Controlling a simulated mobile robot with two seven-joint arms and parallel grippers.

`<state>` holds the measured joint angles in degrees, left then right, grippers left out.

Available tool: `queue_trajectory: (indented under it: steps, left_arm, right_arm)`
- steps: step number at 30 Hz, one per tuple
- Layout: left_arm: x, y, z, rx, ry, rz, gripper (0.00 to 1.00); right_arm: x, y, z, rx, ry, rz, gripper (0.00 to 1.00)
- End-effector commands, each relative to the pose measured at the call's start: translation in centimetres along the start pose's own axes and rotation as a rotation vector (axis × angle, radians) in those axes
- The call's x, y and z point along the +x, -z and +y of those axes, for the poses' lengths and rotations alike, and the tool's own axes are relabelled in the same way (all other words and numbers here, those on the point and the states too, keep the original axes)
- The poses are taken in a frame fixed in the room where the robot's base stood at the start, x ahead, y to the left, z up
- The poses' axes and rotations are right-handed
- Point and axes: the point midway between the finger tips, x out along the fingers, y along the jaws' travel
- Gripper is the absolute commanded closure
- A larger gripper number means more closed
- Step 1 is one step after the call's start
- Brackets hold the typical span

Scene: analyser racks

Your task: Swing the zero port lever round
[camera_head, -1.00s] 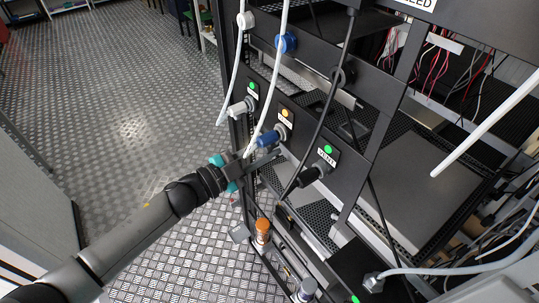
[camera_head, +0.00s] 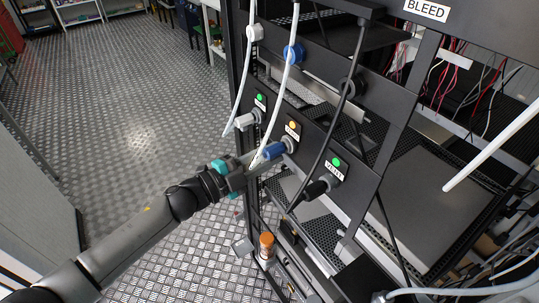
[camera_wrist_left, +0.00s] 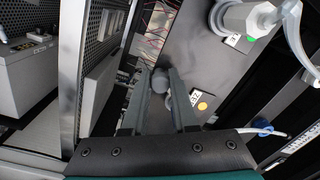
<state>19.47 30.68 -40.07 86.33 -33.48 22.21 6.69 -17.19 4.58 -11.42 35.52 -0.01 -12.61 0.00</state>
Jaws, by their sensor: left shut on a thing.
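The zero port is the middle one on the rack panel, with an orange light (camera_head: 292,125) and a partly legible label (camera_wrist_left: 195,97). A blue handle (camera_head: 275,150) sticks out from this port, and a white hose hangs past it. My left gripper (camera_head: 256,166) is just below and left of the blue handle. In the left wrist view, its two fingers (camera_wrist_left: 160,104) close around a grey, rounded lever piece (camera_wrist_left: 158,81) at the port. The fingers hide part of that piece. My right gripper is in neither view.
A port with a white connector (camera_head: 245,120) and green light is to the left, and one with a black connector (camera_head: 318,188) and green light is to the right. Hoses hang across the panel. An orange-capped bottle (camera_head: 266,247) stands below. Patterned floor (camera_head: 140,110) is clear on the left.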

Motion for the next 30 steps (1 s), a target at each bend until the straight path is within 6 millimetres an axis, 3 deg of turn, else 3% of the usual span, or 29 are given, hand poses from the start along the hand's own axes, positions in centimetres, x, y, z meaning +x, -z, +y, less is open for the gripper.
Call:
queue_trajectory:
  steps: [1, 2, 9, 23, 30]
  left_arm:
    - [0.0, -0.1, -0.1, 0.002, 0.002, -0.003, 1.0]
    - [0.0, -0.1, -0.2, 0.002, 0.002, -0.003, 0.72]
    - [0.0, -0.1, -0.1, 0.0, 0.002, -0.002, 0.45]
    - [-0.4, -0.1, 0.0, -0.002, 0.001, -0.002, 0.44]
    - [-4.0, -0.2, 0.2, -0.002, -0.002, -0.004, 0.44]
  right_arm:
    - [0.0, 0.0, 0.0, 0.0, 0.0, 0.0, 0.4]
    - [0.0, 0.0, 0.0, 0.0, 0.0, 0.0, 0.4]
    - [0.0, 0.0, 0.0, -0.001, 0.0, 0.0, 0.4]
    - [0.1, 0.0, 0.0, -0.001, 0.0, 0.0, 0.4]
    - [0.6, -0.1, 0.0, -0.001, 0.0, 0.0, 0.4]
